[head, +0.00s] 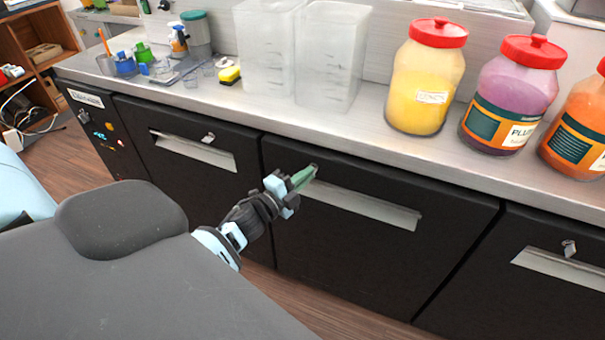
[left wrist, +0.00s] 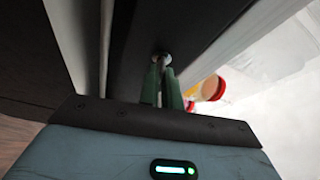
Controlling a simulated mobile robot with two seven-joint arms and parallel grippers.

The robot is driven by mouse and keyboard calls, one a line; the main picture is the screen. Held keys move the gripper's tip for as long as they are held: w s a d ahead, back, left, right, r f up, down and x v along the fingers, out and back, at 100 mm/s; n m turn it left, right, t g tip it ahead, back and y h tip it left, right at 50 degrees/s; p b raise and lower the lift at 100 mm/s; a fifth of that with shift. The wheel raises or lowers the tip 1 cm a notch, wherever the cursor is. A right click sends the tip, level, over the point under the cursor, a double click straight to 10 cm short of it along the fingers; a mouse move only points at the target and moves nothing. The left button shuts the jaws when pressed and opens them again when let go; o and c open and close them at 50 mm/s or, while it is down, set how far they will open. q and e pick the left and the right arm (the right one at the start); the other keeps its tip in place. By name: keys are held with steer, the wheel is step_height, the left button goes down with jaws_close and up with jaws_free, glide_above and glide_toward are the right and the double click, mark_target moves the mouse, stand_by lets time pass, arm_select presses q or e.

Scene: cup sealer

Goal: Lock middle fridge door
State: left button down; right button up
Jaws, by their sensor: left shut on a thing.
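The middle fridge door (head: 345,255) is a black front below the counter, and it looks closed. It has a long pale recessed handle (head: 365,206). My left gripper (head: 306,176) is at the upper left of this door, by the left end of the handle. In the left wrist view its green fingers (left wrist: 162,82) are shut on a small round metal lock or key (left wrist: 163,58) on the dark door face. The fingers hide most of the lock in the head view. I cannot tell which way it is turned. My right gripper is not in view.
The left door (head: 185,180) and right door (head: 510,295) each have a key in a lock above the handle. The floor in front is clear.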

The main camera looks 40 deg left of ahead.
arm_select(q)
steer(key=shift+r+m+g+p, duration=0.25)
steer(key=shift+m+g+p, duration=0.25)
steer(key=shift+m, duration=0.6)
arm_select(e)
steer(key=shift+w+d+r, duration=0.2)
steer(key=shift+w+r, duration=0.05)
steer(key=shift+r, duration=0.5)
arm_select(q)
steer(key=shift+f, duration=0.1)
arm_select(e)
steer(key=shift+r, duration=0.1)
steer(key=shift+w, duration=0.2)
arm_select(q)
steer(key=c, duration=1.6)
jaws_free()
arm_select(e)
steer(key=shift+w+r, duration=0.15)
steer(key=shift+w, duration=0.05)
arm_select(q)
steer(key=shift+f, duration=0.1)
steer(key=s+a, duration=0.1)
steer(key=s, duration=0.6)
steer(key=shift+s+a, duration=0.15)
steer(key=shift+s, duration=0.2)
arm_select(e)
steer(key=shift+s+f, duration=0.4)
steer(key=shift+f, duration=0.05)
